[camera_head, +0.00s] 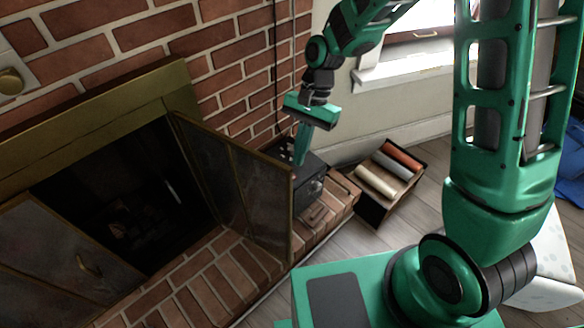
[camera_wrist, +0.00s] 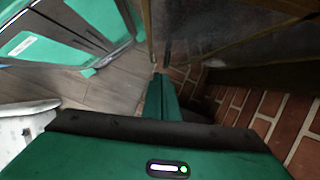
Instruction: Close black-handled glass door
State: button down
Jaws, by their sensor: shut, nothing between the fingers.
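The right glass door (camera_head: 240,185) of the fireplace stands swung open, its brass-framed dark panels jutting out over the brick hearth. Its frame and glass also show in the wrist view (camera_wrist: 220,25), at upper right. I cannot make out a black handle on it. The left glass door (camera_head: 45,250) has a small curved handle (camera_head: 88,265). My gripper (camera_head: 299,160) is shut and empty, pointing down near the upper free corner of the right door. In the wrist view the fingers (camera_wrist: 162,88) lie close to the door's edge; I cannot tell whether they touch.
The firebox (camera_head: 125,210) is dark and open between the doors. A black box-like object (camera_head: 312,185) stands on the hearth (camera_head: 205,285) behind the right door. A crate of rolls (camera_head: 385,180) sits on the wooden floor to the right. A brick wall rises behind.

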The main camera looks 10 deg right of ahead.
jog(key=s+a+f, duration=0.4)
jog(key=s+f, duration=0.1)
jog(key=f, duration=0.3)
jog(key=shift+s+a, duration=0.3)
jog(key=shift+a, duration=0.05)
jog(key=shift+f, duration=0.1)
